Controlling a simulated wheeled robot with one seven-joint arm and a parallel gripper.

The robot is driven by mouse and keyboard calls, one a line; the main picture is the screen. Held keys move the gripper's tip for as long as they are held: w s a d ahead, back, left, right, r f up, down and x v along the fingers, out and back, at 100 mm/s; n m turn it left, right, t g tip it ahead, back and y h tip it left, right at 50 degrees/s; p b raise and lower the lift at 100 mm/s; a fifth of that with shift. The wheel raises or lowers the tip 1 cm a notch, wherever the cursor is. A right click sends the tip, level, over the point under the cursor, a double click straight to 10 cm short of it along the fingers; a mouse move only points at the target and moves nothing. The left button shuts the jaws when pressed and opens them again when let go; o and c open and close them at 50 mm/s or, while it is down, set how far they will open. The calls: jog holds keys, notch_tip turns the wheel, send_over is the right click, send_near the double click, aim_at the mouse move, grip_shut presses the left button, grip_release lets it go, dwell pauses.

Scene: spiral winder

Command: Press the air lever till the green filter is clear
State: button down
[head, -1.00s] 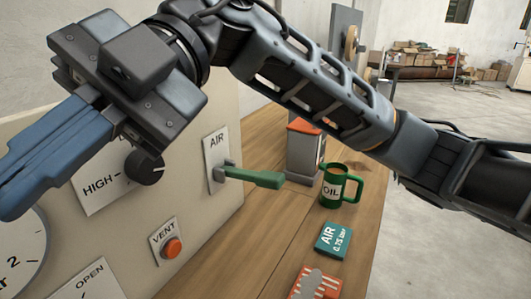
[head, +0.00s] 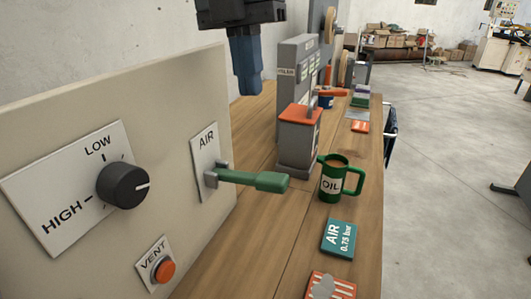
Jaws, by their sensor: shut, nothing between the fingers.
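The green air lever (head: 255,181) sticks out roughly level to the right from the white AIR plate (head: 204,162) on the beige panel. My gripper (head: 247,92) is at the top of the view, its blue fingers pointing down and shut with nothing between them. It appears above the lever in the picture, clearly apart from it. I cannot make out a green filter for certain in this view.
The panel (head: 60,120) also carries a black LOW/HIGH knob (head: 122,185) and an orange VENT button (head: 164,270). On the wooden bench stand a grey orange-topped unit (head: 298,140), a green OIL mug (head: 331,182) and a teal AIR 0.75 bar card (head: 339,239).

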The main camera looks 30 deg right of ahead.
aim_at(277, 175)
jog(key=shift+w+d+r+h, duration=0.25)
jog(key=shift+d+r+h, duration=0.05)
jog(key=shift+d, duration=0.4)
jog(key=f, duration=0.4)
jog(key=s+f+p, duration=0.1)
jog(key=f, duration=0.4)
jog(key=d+f, duration=0.1)
jog(key=f, duration=0.4)
jog(key=shift+s+p, duration=0.3)
jog(key=shift+p, duration=0.05)
jog(key=shift+d+f+b, duration=0.1)
jog(key=shift+f+b, duration=0.05)
jog(key=shift+b, duration=0.25)
